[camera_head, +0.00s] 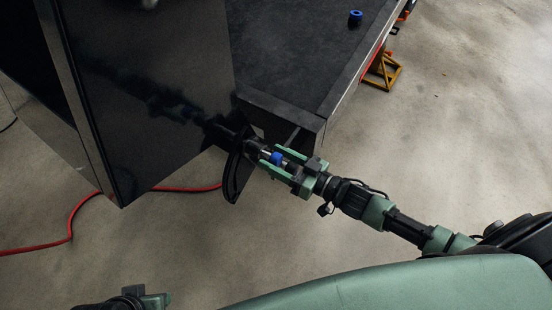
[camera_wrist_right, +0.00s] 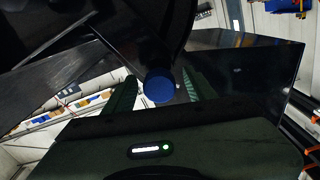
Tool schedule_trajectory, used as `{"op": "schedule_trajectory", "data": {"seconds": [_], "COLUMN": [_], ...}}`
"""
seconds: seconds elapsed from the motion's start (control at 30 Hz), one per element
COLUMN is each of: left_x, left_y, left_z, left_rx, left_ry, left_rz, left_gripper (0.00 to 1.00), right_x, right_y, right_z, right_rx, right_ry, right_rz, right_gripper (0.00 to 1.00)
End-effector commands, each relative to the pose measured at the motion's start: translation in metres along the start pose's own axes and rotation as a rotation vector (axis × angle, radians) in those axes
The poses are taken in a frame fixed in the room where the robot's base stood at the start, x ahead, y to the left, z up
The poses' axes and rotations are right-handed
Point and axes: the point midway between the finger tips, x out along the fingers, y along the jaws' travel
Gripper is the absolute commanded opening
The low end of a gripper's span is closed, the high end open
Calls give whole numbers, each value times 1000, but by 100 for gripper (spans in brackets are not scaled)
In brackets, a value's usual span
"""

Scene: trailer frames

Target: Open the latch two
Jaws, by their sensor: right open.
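A latch with a blue round end (camera_head: 277,157) sits at the lower corner of the dark trailer panel, beside a black curved piece (camera_head: 238,166). My right gripper (camera_head: 276,161) is open, with its green fingers on either side of the blue end. In the right wrist view the blue end (camera_wrist_right: 158,88) shows between the two fingers, with a gap at the right finger; contact at the left one is unclear. A second blue cylinder (camera_head: 355,17) stands on the trailer deck farther back. Part of my left gripper (camera_head: 152,299) shows at the bottom edge; its jaws are unclear.
The glossy dark panel (camera_head: 150,90) stands upright left of the latch. The dark trailer deck (camera_head: 300,60) lies behind, with its corner close to my right gripper. A red cable (camera_head: 72,222) runs over the floor at left. An orange stand (camera_head: 383,70) is beside the deck. Floor at right is clear.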

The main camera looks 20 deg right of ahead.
Motion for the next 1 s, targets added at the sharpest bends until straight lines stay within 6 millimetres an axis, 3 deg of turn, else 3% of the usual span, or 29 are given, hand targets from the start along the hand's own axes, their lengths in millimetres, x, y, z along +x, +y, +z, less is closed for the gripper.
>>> {"op": "schedule_trajectory", "data": {"seconds": [0.2, 0.27, 0.4, 0.43, 1.0], "left_x": [-1, -1, -1, -1, 0], "left_y": [0, 0, 0, 0, 0], "left_z": [0, 0, 0, 0, 0], "left_rx": [0, 0, 0, 0, 0], "left_ry": [0, 0, 1, 1, 0], "left_rz": [0, 0, -1, 0, 0], "left_gripper": [36, 36, 36, 36, 36], "right_x": [1, 0, 0, 0, 0], "right_y": [0, 0, 0, 0, 0], "right_z": [0, 0, 0, 0, 0], "right_rx": [0, 0, 0, 0, 0], "right_ry": [-1, -1, -1, -1, -1], "right_rz": [1, 1, 1, 1, 0], "right_gripper": [56, 42, 3, 0, 0]}}
